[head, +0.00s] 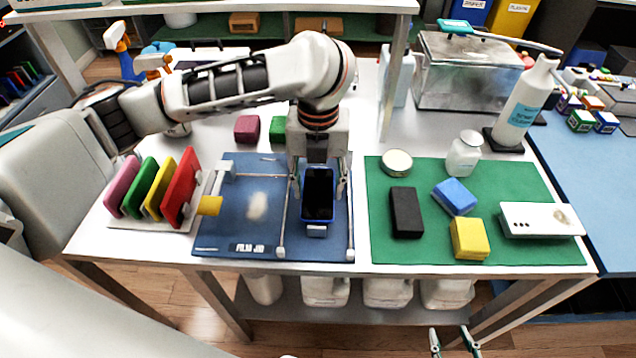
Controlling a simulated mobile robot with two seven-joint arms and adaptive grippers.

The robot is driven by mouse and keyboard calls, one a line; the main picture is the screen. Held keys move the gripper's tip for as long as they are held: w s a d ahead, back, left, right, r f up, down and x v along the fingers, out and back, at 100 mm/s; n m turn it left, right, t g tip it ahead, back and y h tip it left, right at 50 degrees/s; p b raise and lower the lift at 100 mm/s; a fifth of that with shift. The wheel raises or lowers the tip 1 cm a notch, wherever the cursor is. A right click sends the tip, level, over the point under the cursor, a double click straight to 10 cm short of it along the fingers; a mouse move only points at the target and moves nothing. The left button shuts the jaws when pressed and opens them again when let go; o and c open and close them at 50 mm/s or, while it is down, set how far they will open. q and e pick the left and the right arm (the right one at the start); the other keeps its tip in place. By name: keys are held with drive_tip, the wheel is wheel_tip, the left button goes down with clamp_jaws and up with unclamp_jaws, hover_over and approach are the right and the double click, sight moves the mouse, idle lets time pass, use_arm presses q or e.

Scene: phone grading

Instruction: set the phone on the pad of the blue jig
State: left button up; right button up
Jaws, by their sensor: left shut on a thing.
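The phone (318,194) has a dark screen and a blue edge. It is in my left gripper (318,184), with one finger along each long side, over the right part of the blue jig (222,236). The phone hides what is beneath it, so I cannot tell whether it touches the jig's pad. A small light block (316,231) shows just below the phone's near end. A pale patch (258,206) lies on the jig to the left. My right gripper (455,342) is low at the bottom edge, with its fingertips apart and nothing between them.
A rack (150,222) of coloured plates stands left of the jig. The green mat (400,252) at the right holds a black block (406,212), blue and yellow sponges, a tin, a jar and a white case (540,220). A bottle (525,105) stands behind.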

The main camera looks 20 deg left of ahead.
use_arm(q)
drive_tip(key=shift+f, duration=0.1)
idle(1.0)
drive_tip(key=o, duration=1.3)
drive_tip(key=shift+r, duration=0.2)
wheel_tip(320, 180, up, 12)
drive_tip(key=shift+f+p, duration=0.15)
drive_tip(key=shift+p, duration=0.15)
